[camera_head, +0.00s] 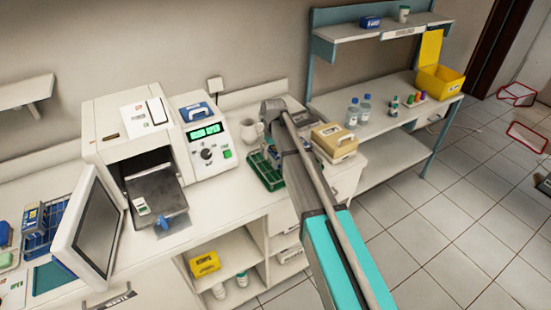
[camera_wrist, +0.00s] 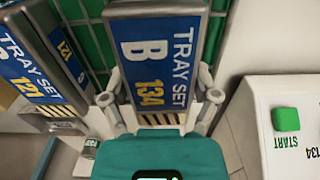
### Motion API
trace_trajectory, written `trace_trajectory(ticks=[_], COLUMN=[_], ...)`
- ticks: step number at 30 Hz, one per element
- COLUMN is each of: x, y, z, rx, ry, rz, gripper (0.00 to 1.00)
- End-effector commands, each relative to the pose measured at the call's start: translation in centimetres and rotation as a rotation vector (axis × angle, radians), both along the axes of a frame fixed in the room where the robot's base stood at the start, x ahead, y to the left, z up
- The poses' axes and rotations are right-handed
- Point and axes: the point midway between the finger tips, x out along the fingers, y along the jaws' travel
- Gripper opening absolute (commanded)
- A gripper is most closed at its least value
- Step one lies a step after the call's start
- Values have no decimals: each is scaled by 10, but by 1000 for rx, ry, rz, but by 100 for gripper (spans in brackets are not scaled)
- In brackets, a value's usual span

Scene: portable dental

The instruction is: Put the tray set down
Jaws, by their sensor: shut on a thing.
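My gripper (camera_wrist: 160,97) is shut on a grey tray set with a blue label reading "TRAY SET B 134" (camera_wrist: 158,55), one finger on each side. The green rack (camera_wrist: 100,50) lies beyond it in the wrist view. I cannot tell whether the held set touches the rack. A second tray set, numbered 121 (camera_wrist: 42,62), is at the left. In the head view the green rack (camera_head: 268,182) sits on the counter, partly behind my arm. My gripper and the held set are hidden there.
A white panel with a green START button (camera_wrist: 286,119) is close at right in the wrist view. The white machine (camera_head: 125,125) has its door (camera_head: 90,228) open. A mug (camera_head: 251,131) stands behind the rack, and a tan box (camera_head: 335,137) is to its right.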

Motion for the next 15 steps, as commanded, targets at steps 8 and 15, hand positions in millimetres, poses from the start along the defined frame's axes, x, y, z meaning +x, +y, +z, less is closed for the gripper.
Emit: trace_trajectory(ticks=[8, 15], x=[0, 0], y=[0, 0], z=[-10, -9], rx=[0, 0], ry=[0, 0], rz=[-1, -1], gripper=[17, 17])
